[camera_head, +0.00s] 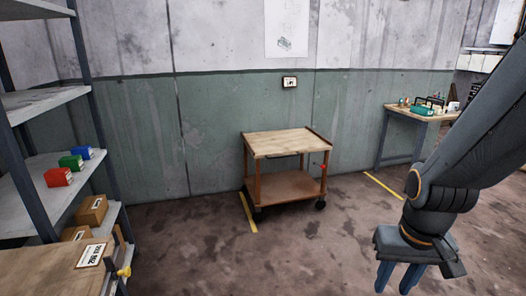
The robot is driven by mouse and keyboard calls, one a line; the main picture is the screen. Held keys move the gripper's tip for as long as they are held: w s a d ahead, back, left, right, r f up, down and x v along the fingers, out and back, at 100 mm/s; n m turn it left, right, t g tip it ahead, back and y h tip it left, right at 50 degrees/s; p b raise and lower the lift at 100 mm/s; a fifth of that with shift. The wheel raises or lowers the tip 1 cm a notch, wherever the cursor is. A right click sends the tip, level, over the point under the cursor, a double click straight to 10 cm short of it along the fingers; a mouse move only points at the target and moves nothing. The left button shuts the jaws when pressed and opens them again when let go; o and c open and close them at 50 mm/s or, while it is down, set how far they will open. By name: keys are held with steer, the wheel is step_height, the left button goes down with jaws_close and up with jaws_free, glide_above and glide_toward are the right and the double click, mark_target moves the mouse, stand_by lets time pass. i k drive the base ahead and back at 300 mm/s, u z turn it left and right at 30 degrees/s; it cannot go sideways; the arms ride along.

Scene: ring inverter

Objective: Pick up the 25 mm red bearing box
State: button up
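A small red box (58,177) sits on a grey shelf at the left, near the shelf's front edge. A green box (71,162) and a blue box (82,153) stand behind it in a row. Any size marking on the red box is too small to read. My gripper (398,278) hangs at the lower right, pointing down, far from the shelf. Its two blue fingers are apart with nothing visible between them. The fingertips are close to the bottom edge of the picture.
The grey shelf rack (40,195) has brown cartons (91,211) on a lower level. A large carton (50,272) fills the lower left. A wooden cart (288,143) stands by the wall, its top empty. A workbench (420,113) is at the right. The middle floor is clear.

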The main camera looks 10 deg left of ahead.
mark_target(58, 176)
steer(key=i, duration=1.75)
steer(key=u, duration=1.1)
steer(key=i, duration=0.85)
steer(key=u, duration=1.3)
steer(key=i, duration=0.5)
steer(key=u, duration=0.45)
